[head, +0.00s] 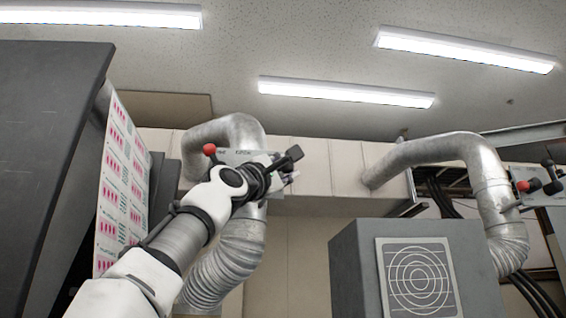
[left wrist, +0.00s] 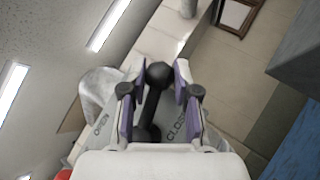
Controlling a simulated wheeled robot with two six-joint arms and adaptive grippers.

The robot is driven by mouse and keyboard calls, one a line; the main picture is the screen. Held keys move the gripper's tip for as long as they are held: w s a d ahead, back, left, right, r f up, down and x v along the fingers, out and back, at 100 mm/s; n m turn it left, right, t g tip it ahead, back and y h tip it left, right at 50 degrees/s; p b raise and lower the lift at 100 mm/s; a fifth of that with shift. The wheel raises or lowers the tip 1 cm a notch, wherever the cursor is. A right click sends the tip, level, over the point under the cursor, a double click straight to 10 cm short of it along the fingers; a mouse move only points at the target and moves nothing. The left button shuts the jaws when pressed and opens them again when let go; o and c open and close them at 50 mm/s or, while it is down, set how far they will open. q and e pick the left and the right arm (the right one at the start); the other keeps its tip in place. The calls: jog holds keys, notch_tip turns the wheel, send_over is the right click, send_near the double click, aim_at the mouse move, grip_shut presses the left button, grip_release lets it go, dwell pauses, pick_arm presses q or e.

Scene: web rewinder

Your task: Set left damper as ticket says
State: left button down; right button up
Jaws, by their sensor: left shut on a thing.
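The left damper's plate (head: 236,157) sits on a silver duct at the centre of the head view, with a red ball (head: 209,149) at its left end. Its black lever (left wrist: 152,104) has a round knob and lies between the purple finger pads of my left gripper (left wrist: 160,75) in the left wrist view. My left gripper (head: 281,168) is shut on this lever. The plate in the left wrist view (left wrist: 102,122) reads OPEN on the left and CLOSE, partly covered, on the right. No ticket is in view. My right gripper is out of view.
A second duct (head: 440,150) with its own damper plate (head: 545,199), red ball and black knob is at the right. A grey cabinet (head: 360,265) stands below it. A printed web (head: 118,190) and dark machine panel (head: 45,150) are at the left.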

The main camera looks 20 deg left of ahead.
pick_arm(q)
jog(key=shift+f+m+g+h+p, duration=0.4)
jog(key=shift+m+g, duration=0.25)
jog(key=shift+m, duration=0.25)
jog(key=shift+f+m+g+h+p, duration=0.3)
jog(key=shift+m+g+h, duration=0.3)
jog(key=shift+m, duration=0.3)
jog(key=shift+f, duration=0.1)
jog(key=c, duration=0.8)
grip_release()
jog(key=shift+c, duration=0.2)
jog(key=shift+w+a+f, duration=0.1)
jog(key=shift+w+a, duration=0.05)
jog(key=shift+a, duration=0.1)
jog(key=shift+d, duration=0.15)
